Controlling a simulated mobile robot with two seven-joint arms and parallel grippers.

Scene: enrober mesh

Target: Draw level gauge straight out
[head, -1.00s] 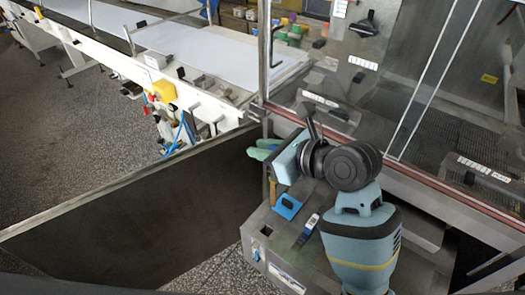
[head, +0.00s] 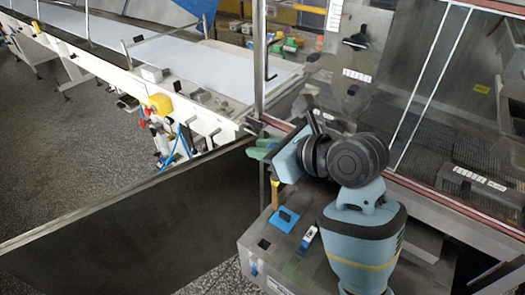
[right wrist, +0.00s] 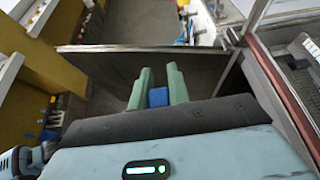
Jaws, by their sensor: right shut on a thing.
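My right gripper (head: 260,149) is at the left end of the machine's glazed front, above the dark panel. Its green fingers also show in the right wrist view (right wrist: 157,88), closed on a small blue block (right wrist: 158,97). I take this block to be the grip of the level gauge; the rest of the gauge is hidden. In the head view the fingers and my wrist cover what is held. I cannot tell whether the gauge is still seated. My left gripper is not in view.
A grey box top (head: 285,250) below my right arm carries a blue tool (head: 284,219) and a blue-and-white item (head: 307,238). A dark panel (head: 130,230) juts out to the left. A white conveyor (head: 190,65) runs behind. Open floor (head: 60,140) lies at left.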

